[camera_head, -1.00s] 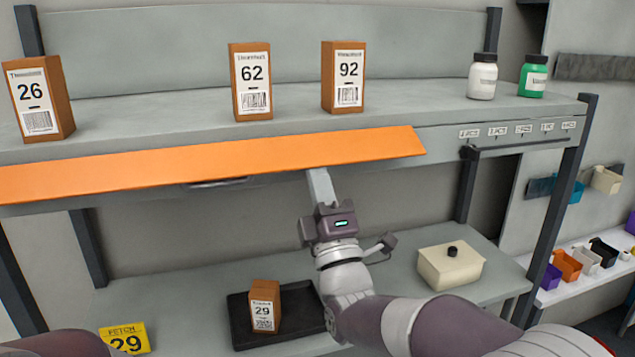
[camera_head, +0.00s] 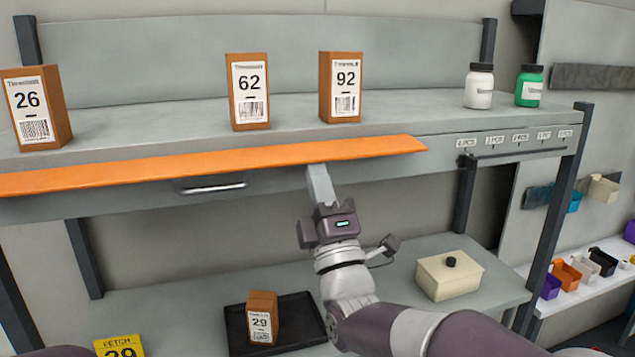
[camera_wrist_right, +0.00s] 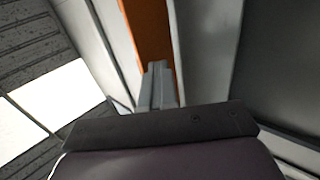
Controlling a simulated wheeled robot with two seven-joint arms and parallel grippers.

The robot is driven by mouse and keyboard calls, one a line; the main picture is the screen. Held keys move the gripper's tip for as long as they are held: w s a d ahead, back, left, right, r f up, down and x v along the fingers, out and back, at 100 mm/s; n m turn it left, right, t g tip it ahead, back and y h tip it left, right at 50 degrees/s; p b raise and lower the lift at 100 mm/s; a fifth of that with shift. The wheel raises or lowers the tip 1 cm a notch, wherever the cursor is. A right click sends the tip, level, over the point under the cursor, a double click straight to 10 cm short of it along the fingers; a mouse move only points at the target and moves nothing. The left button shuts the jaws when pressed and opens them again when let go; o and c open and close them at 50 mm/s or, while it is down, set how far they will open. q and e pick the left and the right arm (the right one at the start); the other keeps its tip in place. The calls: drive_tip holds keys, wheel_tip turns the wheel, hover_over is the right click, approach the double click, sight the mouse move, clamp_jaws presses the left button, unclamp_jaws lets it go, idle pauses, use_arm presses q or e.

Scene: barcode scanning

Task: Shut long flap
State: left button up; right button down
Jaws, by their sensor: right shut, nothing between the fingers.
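The long orange flap (camera_head: 215,164) runs along the front edge of the upper shelf and is tilted, its orange face seen at a shallow angle. It also shows as an orange strip in the right wrist view (camera_wrist_right: 150,35). My right gripper (camera_head: 318,172) is shut and empty, its fingertips at the flap's lower edge, right of the flap's middle. In the right wrist view the closed fingers (camera_wrist_right: 157,75) point at the orange strip; whether they touch it I cannot tell. My left gripper is not in view.
Boxes 26 (camera_head: 38,108), 62 (camera_head: 248,92) and 92 (camera_head: 340,87) stand on the upper shelf with two bottles (camera_head: 479,86). A metal handle (camera_head: 213,187) is below the flap.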

sight(317, 159)
drive_tip(key=shift+r, duration=0.15)
drive_tip(key=shift+s+r, duration=0.1)
drive_tip(key=shift+r, duration=0.55)
drive_tip(key=shift+r, duration=0.7)
drive_tip(key=shift+w+a+r, duration=0.1)
drive_tip(key=shift+w+r, duration=0.3)
drive_tip(key=shift+r, duration=0.1)
